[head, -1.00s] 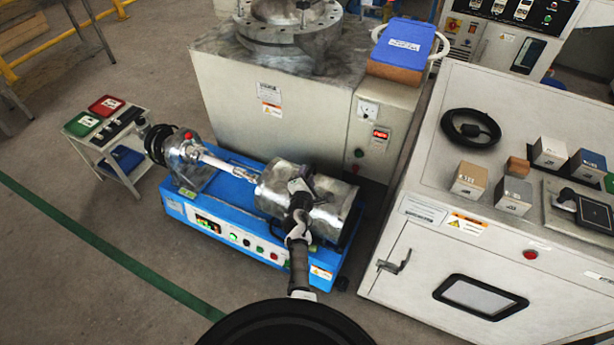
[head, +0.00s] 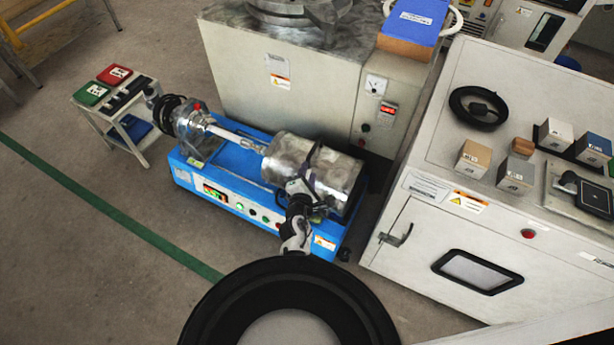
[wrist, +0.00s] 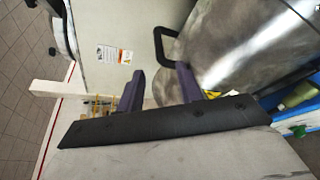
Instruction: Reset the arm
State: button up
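My gripper shows in the wrist view (wrist: 160,86) with its two dark purple fingers spread apart and nothing between them. In the head view my arm rises from the bottom centre, and its end is in front of the metal cylinder (head: 318,172) of the blue test machine (head: 236,187). The arm hides part of the machine's front there. Whether the gripper touches the cylinder cannot be told.
A large grey machine (head: 290,90) stands behind. A small white trolley (head: 150,144) is at the left. Floor at the lower left is clear.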

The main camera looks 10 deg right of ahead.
jog(key=shift+v, duration=0.75)
